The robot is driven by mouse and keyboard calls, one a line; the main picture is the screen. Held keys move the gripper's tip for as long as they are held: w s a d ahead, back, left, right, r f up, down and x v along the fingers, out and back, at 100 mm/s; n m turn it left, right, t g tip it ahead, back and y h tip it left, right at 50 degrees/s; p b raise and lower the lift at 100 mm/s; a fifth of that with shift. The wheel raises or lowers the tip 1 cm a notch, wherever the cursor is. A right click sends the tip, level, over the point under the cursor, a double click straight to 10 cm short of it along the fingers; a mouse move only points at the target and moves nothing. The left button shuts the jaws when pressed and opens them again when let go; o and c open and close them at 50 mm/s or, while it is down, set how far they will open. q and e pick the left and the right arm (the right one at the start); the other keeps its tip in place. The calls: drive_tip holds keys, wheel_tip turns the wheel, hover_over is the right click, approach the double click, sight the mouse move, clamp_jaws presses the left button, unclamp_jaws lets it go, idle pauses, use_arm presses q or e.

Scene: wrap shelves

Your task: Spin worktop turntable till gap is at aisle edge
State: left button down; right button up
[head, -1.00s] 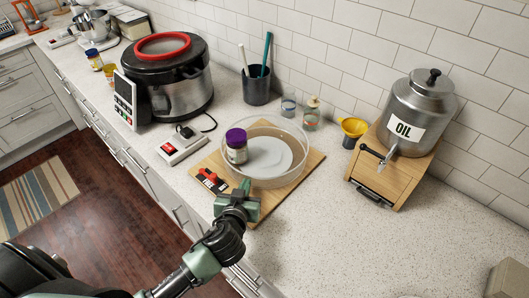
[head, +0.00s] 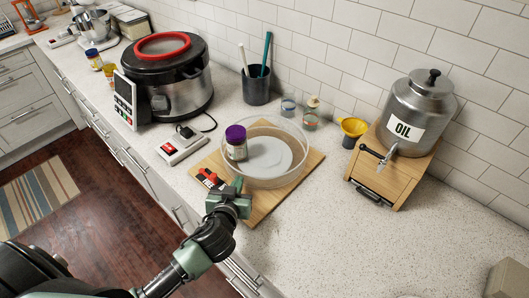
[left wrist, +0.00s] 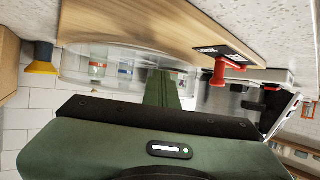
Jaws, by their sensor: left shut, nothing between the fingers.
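The turntable (head: 292,176) is a round, clear-walled tray with a pale disc (head: 272,157) in its middle, set on a wooden board (head: 262,207). A jar with a purple lid (head: 236,143) stands inside at its left side. I cannot make out the gap in the clear wall. My left gripper (head: 238,184) is shut and empty, its tips at the wall's front-left edge; I cannot tell whether they touch. In the left wrist view, the shut fingers (left wrist: 163,90) reach toward the clear wall (left wrist: 100,60). My right gripper is not in view.
A red-and-black piece (head: 209,179) sits on the board's left corner, close to my gripper. A white box with a red button (head: 182,150) and a large cooker (head: 175,80) stand left. The oil dispenser (head: 405,125) stands right.

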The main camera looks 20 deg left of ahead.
use_arm(q)
drive_tip(key=shift+w+a+r, duration=0.1)
drive_tip(key=shift+w+a, duration=0.25)
drive_tip(key=shift+a, duration=0.75)
drive_tip(key=shift+s, duration=0.1)
drive_tip(key=shift+s+a, duration=0.3)
drive_tip(key=shift+s, duration=0.5)
drive_tip(key=shift+s+a, duration=0.3)
drive_tip(key=shift+s, duration=0.45)
